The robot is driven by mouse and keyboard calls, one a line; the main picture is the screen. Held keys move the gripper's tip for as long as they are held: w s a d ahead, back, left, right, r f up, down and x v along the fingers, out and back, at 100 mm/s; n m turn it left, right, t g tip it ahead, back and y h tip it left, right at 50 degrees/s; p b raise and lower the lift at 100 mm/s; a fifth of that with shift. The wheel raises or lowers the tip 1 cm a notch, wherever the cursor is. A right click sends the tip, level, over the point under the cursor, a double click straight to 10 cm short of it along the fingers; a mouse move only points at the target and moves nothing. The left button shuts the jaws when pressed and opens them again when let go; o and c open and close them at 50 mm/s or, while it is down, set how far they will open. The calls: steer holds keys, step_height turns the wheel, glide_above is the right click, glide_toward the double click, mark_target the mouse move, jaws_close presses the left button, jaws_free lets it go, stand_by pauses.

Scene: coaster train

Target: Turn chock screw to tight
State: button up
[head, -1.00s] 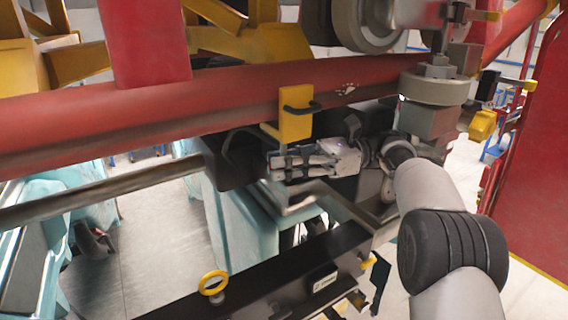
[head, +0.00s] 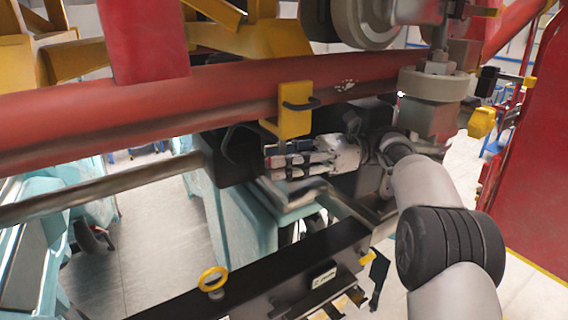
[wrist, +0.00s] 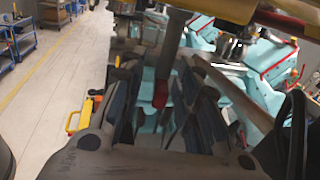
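A yellow chock block (head: 294,112) with a black handle hangs on the red tube in the head view. My gripper (head: 268,166) is just below it, pointing left. In the wrist view a grey rod (wrist: 172,50) with a red tip (wrist: 160,95) comes down between the fingers. My gripper (wrist: 165,115) is open there, with a finger on each side of the red tip and visible space around it. I cannot tell for sure that this rod is the chock screw. Its upper end is out of the wrist view.
The thick red tube (head: 180,110) runs above my gripper. A grey bar (head: 110,192) lies to the left. A black beam (head: 270,275) with a yellow ring (head: 212,281) is below. A wheel assembly (head: 437,85) stands close above my arm.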

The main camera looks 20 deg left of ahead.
steer(key=shift+t, duration=0.3)
